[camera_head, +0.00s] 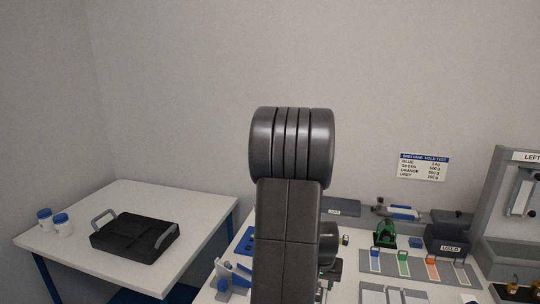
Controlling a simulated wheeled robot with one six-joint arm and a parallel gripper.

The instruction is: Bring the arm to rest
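My arm stands upright in the middle of the head view, its dark grey links rising in front of the right-hand bench. A thick ribbed joint is at the top of what shows. My gripper cannot be made out; the arm's own links probably hide it. Part of the bench behind the arm is hidden too.
A white table (188,206) at left carries a black case (133,238) with grey handles and two white jars (62,224). The right bench (345,289) holds colour-marked slots (403,265), a green device (385,235), a "USED" box (448,239) and a grey stand (500,190).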

